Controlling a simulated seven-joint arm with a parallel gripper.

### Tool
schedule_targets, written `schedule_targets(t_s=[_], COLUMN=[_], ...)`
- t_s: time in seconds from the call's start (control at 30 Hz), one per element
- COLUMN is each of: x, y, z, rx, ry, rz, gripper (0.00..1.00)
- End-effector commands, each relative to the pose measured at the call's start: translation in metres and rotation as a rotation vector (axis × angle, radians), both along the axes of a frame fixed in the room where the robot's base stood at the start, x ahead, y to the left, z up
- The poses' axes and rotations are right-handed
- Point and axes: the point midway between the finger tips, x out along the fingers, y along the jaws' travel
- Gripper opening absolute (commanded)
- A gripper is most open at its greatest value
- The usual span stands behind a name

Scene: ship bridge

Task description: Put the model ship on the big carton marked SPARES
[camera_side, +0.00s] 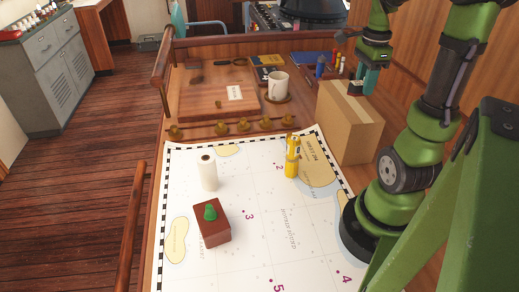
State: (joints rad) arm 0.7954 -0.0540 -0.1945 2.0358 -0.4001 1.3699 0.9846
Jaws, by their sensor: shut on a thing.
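The big brown carton (339,122) stands upright at the right end of the chart table, close to my arm's base; no SPARES marking is legible from this side. My gripper (363,84), with teal fingers, is over the carton's top, toward its far right part. It is shut on a small dark thing (355,88), which appears to be the model ship. The fingers hide much of it and it is too small to make out clearly. I cannot tell whether it touches the carton's top. No other model ship shows.
A chart (250,250) covers the near table. On it stand a yellow cylinder (292,160), a white cylinder (208,173) and a red-brown box (213,232) with a green knob. A white mug (278,86) stands behind, left of the carton. Brass knobs (243,124) line a low ledge.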

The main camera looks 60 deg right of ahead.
Motion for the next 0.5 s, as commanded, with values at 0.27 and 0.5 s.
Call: schedule_targets(t_s=[0.27, 0.5], x=[0.022, 0.022], y=[-0.034, -0.035], z=[-0.004, -0.032], rx=[0.000, 0.004], ry=[0.000, 0.001], rz=[0.000, 0.000], gripper=[0.02, 0.02])
